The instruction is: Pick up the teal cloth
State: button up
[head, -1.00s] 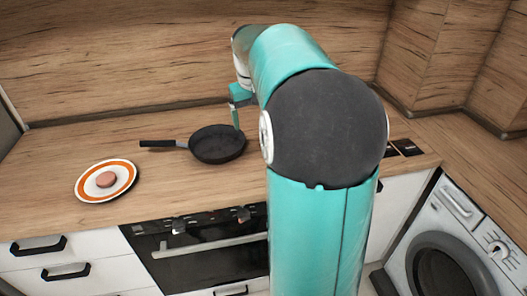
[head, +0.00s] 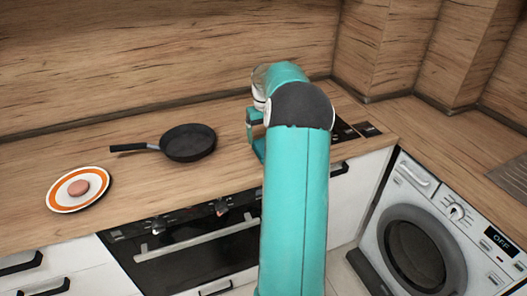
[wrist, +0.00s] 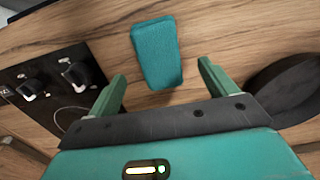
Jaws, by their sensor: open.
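The teal cloth (wrist: 155,52) is a small folded rectangular block lying on the wooden counter in the wrist view. It lies just beyond and between the two green fingers of my gripper (wrist: 160,82), which are spread apart with nothing between their tips. In the head view my gripper (head: 256,140) is partly hidden by my arm and is above the counter, right of the pan. I cannot make out the cloth in the head view; my arm covers that area.
A black frying pan (head: 188,142) stands on the counter (head: 110,133), left of my gripper. An orange-rimmed plate (head: 58,204) holds a round pinkish item (head: 78,188). Cooker knobs (wrist: 78,72) are left of the cloth in the wrist view. A washing machine (head: 418,240) is at right.

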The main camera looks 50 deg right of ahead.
jog(key=shift+w+d+f, duration=0.1)
jog(key=shift+d+f, duration=0.05)
jog(key=shift+f, duration=2.9)
jog(key=c, duration=1.2)
jog(key=shift+o, duration=0.2)
jog(key=shift+r, duration=0.15)
jog(key=shift+r, duration=0.6)
notch_tip(320, 180, up, 2)
jog(key=shift+r, duration=0.15)
jog(key=s+a+r, duration=0.1)
jog(key=r, duration=0.1)
jog(key=s+a+r, duration=0.2)
jog(key=r, duration=0.1)
jog(key=shift+s+a+r, duration=0.2)
jog(key=shift+s+r, duration=0.1)
jog(key=shift+s, duration=0.1)
jog(key=s+a+r, duration=0.3)
jog(key=s+a, duration=0.3)
jog(key=shift+s+r, duration=0.3)
jog(key=shift+r, duration=0.05)
